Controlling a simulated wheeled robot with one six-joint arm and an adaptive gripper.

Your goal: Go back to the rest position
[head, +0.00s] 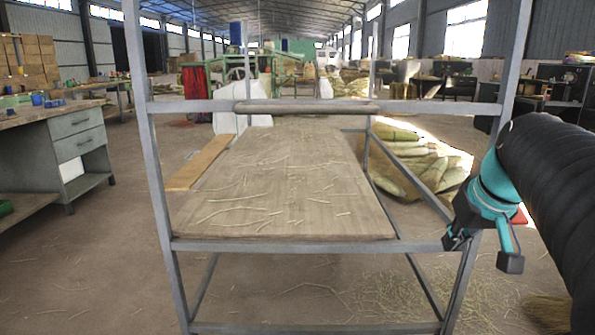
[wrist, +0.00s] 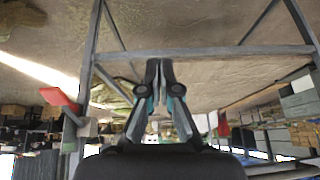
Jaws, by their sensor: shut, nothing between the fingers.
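My gripper (wrist: 159,66) is shut and empty in the wrist view, its two dark fingers meeting near the middle of the picture. In the head view my gripper (head: 450,240) is at the right, by the right front leg of the metal frame. The teal wrist and black-sleeved arm reach in from the right edge. The frame holds a wooden tabletop (head: 290,180) with loose straw strands scattered on it. I cannot tell whether the gripper touches the frame.
A grey metal frame (head: 190,107) with a crossbar roller (head: 305,106) surrounds the tabletop. Bundles in pale sacks (head: 405,165) lie behind its right side. A workbench with drawers (head: 75,135) stands at the left. The floor (head: 90,260) at the front left is mostly clear.

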